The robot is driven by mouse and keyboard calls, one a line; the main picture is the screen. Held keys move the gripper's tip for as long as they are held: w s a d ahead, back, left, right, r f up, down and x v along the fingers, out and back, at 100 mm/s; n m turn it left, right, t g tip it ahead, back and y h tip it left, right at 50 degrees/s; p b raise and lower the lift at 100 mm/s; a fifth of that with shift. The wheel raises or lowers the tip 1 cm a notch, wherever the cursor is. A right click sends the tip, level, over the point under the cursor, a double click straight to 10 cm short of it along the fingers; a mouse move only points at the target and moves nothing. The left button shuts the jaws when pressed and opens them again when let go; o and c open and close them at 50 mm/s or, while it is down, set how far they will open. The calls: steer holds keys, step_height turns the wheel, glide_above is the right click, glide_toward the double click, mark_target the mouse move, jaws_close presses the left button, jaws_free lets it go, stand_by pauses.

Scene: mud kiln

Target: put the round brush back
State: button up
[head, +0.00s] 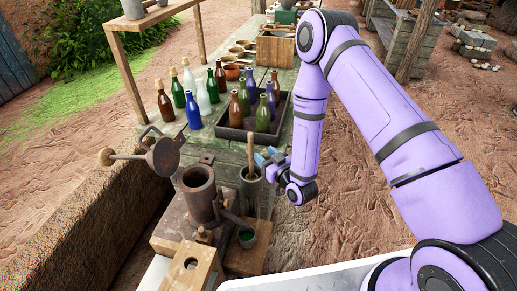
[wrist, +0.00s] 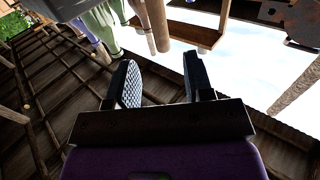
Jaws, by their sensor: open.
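A wooden handle (head: 251,155) stands upright in a tall grey cylinder (head: 252,190) at the near end of the workbench. It may be the round brush; any bristles are hidden inside the cylinder. My gripper (head: 268,156) is just right of the handle, around the height of the cylinder's rim, partly hidden by my wrist. In the wrist view my gripper (wrist: 165,85) has its two dark fingers apart with nothing between them. I cannot tell from the views whether a finger touches the handle.
A rusty iron pot (head: 200,195) with a raised round lid (head: 164,158) stands left of the cylinder. The ground right of the bench is clear.

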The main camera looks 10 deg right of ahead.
steer(key=shift+s+d, duration=0.25)
steer(key=shift+s, duration=0.2)
steer(key=w+d+r+g+h, duration=0.1)
steer(key=w+d+r, duration=0.15)
steer(key=r, duration=0.55)
steer(key=w+d+r+g+h, duration=0.2)
steer(key=w+r, duration=0.2)
steer(key=r, duration=0.4)
steer(key=s+d+r+g+h, duration=0.1)
steer(key=s+d+r, duration=0.1)
steer(key=r, duration=0.2)
steer(key=s+d+r+m+h, duration=0.1)
steer(key=s+d+r, duration=0.1)
steer(key=r, duration=0.3)
steer(key=s+d+r+g+h, duration=0.1)
steer(key=s+d+r, duration=0.1)
steer(key=r, duration=0.2)
steer(key=s+d+r+m+g+h, duration=0.1)
steer(key=s+d+r, duration=0.2)
steer(key=s+r, duration=0.3)
steer(key=s+d+r+m+g+h, duration=0.1)
steer(key=s+d+r+m+g, duration=0.2)
steer(key=s, duration=0.4)
steer(key=s+d+r+g, duration=0.1)
steer(key=s+r, duration=0.1)
steer(key=s, duration=0.7)
steer(key=s+r, duration=0.2)
steer(key=s, duration=0.6)
steer(key=shift+s+d+g, duration=0.35)
steer(key=shift+g, duration=0.05)
